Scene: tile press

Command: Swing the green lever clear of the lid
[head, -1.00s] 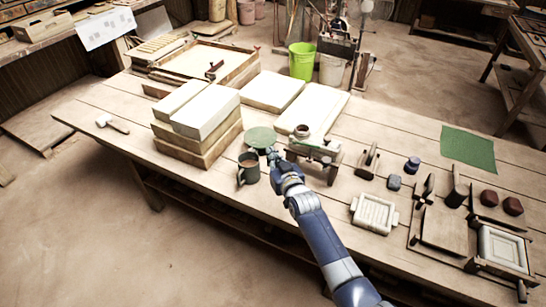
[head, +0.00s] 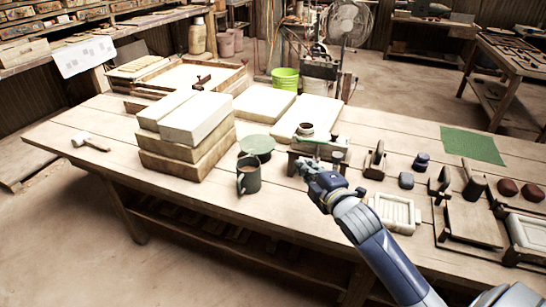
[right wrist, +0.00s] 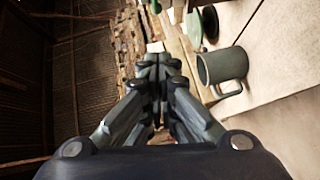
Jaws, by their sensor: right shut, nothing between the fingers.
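A narrow pale green bar (head: 320,141) lies along the top of a small dark stand (head: 297,158) near the middle of the bench. It looks like the green lever, but it is too small to be sure, and I cannot tell which part is the lid. My right gripper (head: 308,165) is shut and empty, at the front of the stand, close to it. I cannot tell if it touches. In the right wrist view its fingers (right wrist: 157,64) are together with nothing between them, and no lever can be made out there. My left gripper is not in view.
A dark green mug (head: 248,178) stands left of my gripper, and it also shows in the right wrist view (right wrist: 222,66). A green disc (head: 257,144) lies behind it. Stacked slabs (head: 185,150) stand farther left. A white mould (head: 394,212) lies right of my forearm.

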